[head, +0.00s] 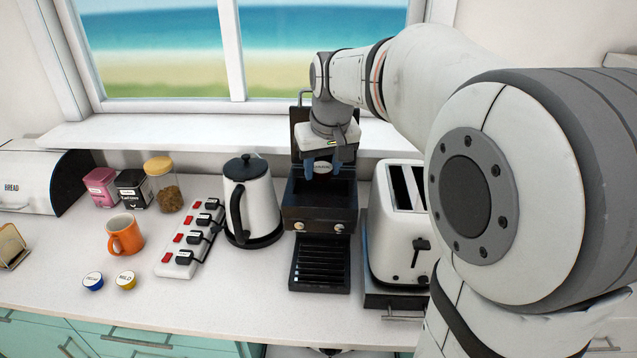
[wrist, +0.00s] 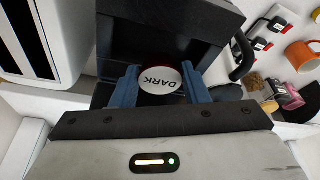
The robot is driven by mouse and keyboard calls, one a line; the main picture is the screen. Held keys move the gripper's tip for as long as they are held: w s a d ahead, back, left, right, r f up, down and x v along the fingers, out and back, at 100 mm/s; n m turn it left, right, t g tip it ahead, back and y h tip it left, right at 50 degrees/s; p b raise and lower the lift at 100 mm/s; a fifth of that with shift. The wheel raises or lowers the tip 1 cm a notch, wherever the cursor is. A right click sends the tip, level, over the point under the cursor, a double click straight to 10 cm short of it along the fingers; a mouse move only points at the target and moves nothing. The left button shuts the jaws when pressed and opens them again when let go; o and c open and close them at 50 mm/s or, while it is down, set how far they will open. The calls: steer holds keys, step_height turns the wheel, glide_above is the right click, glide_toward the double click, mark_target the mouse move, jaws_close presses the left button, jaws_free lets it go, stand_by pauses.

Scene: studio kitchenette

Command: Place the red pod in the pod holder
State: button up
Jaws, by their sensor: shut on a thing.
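The red pod (wrist: 161,80), with a white lid reading DARK and a thin red edge, is between the blue fingers of my gripper (wrist: 158,86) in the wrist view. In the head view my gripper (head: 322,169) is shut on the pod (head: 322,167), above the open top of the black coffee machine (head: 320,219). The machine's lid (head: 299,116) stands raised behind the gripper. The dark opening (head: 322,188) in its top lies below the pod, apart from it in the head view. The inside of the pod holder cannot be made out.
A kettle (head: 250,200) stands close left of the machine and a toaster (head: 399,220) close right. Left are a power strip (head: 188,239), orange mug (head: 125,235), blue pod (head: 93,281), yellow pod (head: 126,280), jar (head: 164,185) and tins. The front counter is clear.

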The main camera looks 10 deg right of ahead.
mark_target(323, 181)
steer(key=shift+f, duration=2.3)
steer(key=shift+f, duration=0.2)
steer(key=o, duration=0.7)
steer(key=shift+c, duration=0.2)
